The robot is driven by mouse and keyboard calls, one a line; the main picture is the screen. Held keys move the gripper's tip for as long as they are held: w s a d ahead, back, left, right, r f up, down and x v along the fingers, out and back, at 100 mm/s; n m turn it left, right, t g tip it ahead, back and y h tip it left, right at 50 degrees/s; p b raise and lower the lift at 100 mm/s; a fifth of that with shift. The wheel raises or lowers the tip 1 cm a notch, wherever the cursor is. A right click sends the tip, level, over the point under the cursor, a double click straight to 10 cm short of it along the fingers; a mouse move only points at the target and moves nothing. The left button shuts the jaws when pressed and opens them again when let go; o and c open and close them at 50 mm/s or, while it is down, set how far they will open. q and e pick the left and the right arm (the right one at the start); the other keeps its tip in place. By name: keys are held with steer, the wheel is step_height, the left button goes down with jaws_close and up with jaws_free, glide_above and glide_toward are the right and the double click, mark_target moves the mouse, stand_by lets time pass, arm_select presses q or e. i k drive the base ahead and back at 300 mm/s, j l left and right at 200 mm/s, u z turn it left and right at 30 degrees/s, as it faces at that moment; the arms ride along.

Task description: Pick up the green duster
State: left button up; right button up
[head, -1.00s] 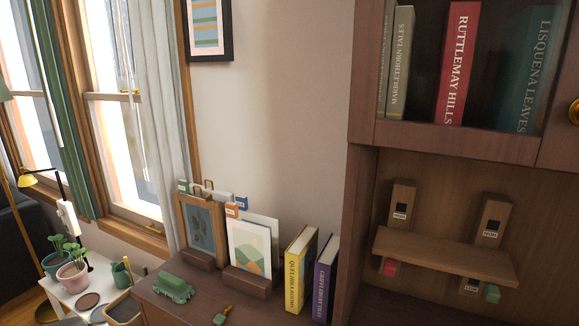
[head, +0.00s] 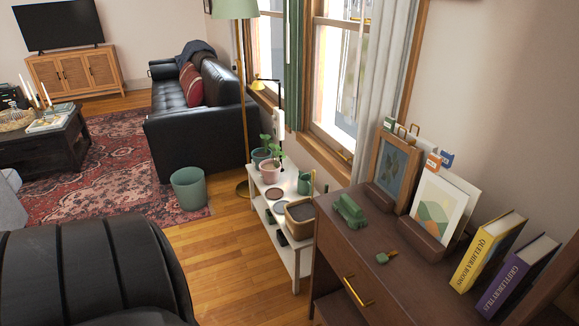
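No thing in the head view is plainly a duster. A dark green, blocky object (head: 349,211), with a shape like a small toy vehicle, sits on the dark wooden cabinet top (head: 345,245) at the right. A smaller green piece (head: 382,258) with a short brass-coloured part lies in front of it on the same top. I cannot tell whether either one is the green duster. Neither of my grippers shows in this view.
Framed pictures (head: 392,170) and two upright books (head: 487,252) stand along the back of the cabinet top. A low white shelf (head: 303,243) with plants and pots stands beyond. A black armchair (head: 90,270) is near left; wooden floor (head: 225,270) lies open between.

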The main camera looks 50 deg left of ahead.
mark_target(350, 211)
steer(key=u, duration=1.25)
steer(key=i+j+z, duration=0.2)
steer(key=j, duration=0.25)
steer(key=i, duration=0.1)
